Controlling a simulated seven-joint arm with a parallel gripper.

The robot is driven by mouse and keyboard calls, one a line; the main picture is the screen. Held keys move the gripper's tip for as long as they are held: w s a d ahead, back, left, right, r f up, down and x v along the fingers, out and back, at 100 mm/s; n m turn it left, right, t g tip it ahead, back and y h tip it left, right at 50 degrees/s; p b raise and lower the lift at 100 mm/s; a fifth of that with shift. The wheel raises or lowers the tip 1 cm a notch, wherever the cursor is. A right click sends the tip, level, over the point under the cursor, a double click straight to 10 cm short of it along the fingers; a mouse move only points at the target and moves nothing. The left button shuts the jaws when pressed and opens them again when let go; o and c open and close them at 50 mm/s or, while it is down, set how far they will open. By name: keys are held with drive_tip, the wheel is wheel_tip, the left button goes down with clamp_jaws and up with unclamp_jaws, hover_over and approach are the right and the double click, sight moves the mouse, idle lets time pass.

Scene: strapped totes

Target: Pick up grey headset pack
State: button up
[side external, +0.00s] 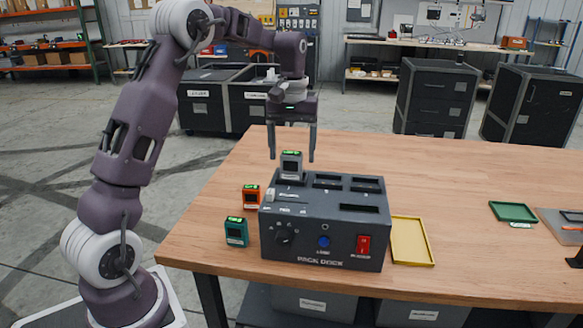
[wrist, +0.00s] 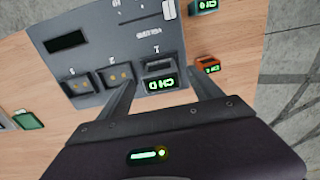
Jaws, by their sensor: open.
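The grey headset pack (side external: 291,166) stands upright in a back slot at the left end of the dark grey pack dock (side external: 318,262). In the wrist view the grey pack (wrist: 159,68) shows a lit green display on its top. My gripper (side external: 292,159) is open above the dock and points down. Its two fingers are apart, one to each side of the pack's top in the side view. In the wrist view the pack also lies between the fingers (wrist: 163,84). I cannot tell whether either finger touches it.
An orange pack (side external: 251,198) and a teal pack (side external: 236,233) stand on the table left of the dock. The dock's other slots look empty. A yellow tray (side external: 411,242) lies close on its right, a green tray (side external: 513,212) farther right. Table between the trays is clear.

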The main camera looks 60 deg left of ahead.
sight(292, 164)
wheel_tip(292, 164, down, 4)
drive_tip(key=shift+a+f, duration=0.1)
clamp_jaws()
